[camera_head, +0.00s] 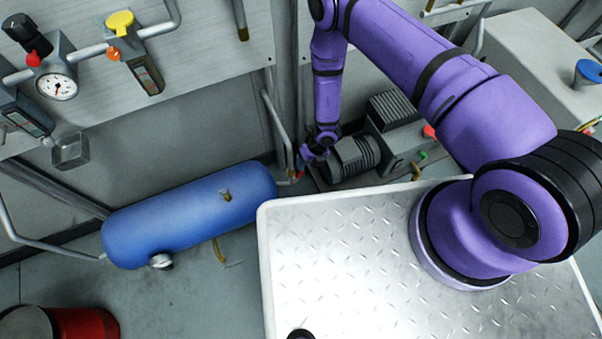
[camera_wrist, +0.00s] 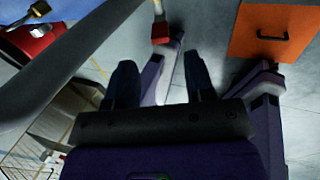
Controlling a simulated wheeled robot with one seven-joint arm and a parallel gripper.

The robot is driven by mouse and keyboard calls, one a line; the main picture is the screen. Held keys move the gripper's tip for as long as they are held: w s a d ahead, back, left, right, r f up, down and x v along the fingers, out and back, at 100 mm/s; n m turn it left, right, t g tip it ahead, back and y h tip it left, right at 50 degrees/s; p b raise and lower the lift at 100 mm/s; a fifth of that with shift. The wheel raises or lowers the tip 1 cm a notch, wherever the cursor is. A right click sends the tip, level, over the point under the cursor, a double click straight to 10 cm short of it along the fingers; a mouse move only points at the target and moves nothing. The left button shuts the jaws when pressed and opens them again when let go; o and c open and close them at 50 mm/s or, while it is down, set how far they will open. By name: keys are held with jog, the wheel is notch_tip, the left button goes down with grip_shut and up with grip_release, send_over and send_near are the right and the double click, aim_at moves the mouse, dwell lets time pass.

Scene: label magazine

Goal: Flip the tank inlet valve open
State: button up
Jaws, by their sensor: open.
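The blue tank (camera_head: 190,215) lies on its side near the wall, with a grey pipe (camera_head: 282,140) coming down to its right end. A small red part (camera_head: 300,163), which looks like the inlet valve's handle, shows there beside my gripper (camera_head: 312,155). In the wrist view my gripper (camera_wrist: 160,78) has its two dark fingers spread and empty. A red handle-like piece (camera_wrist: 161,33) on a brass stem lies beyond the fingertips, roughly between them. I cannot tell whether it touches a finger. A thick grey pipe (camera_wrist: 75,65) passes close on the left.
A grey motor or pump (camera_head: 355,157) stands just right of my gripper. My metal deck (camera_head: 330,250) is in front. A wall panel with a gauge (camera_head: 57,87) and a yellow-handled valve (camera_head: 120,22) is at upper left. An orange panel (camera_wrist: 272,35) shows at upper right.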

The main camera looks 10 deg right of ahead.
aim_at(301, 173)
jog(key=x, duration=0.7)
jog(key=shift+a, duration=0.1)
grip_shut()
